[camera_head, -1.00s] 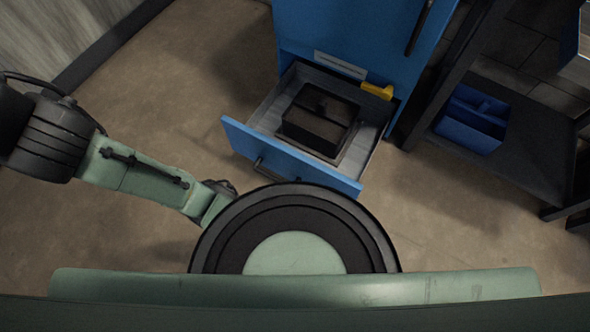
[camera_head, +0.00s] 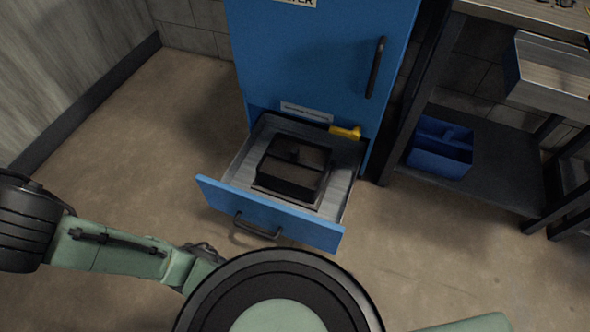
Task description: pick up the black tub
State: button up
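The black tub (camera_head: 290,180) sits in the open bottom drawer (camera_head: 232,206) of a blue cabinet. It is a dark, box-shaped tub with a small raised piece at its top, and it lies on a flat darker patch of the drawer floor. My arm reaches in from the left edge, below and left of the drawer. My gripper cannot be made out; the end of the arm runs behind my round body part at the bottom. Nothing of mine touches the tub.
The blue cabinet (camera_head: 310,60) stands behind the drawer. A yellow object (camera_head: 345,132) is at the drawer's back right corner. A dark shelf on the right holds a blue bin (camera_head: 440,148). A grey drawer (camera_head: 550,78) juts out above it. The floor left of the drawer is clear.

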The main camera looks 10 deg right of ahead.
aim_at(296, 168)
jog(key=i+l+z, duration=0.3)
jog(key=l, duration=0.15)
jog(key=i+l+z, duration=0.3)
jog(key=l, duration=0.15)
jog(key=i+j+z, duration=0.15)
jog(key=j, duration=0.15)
jog(key=k, duration=0.05)
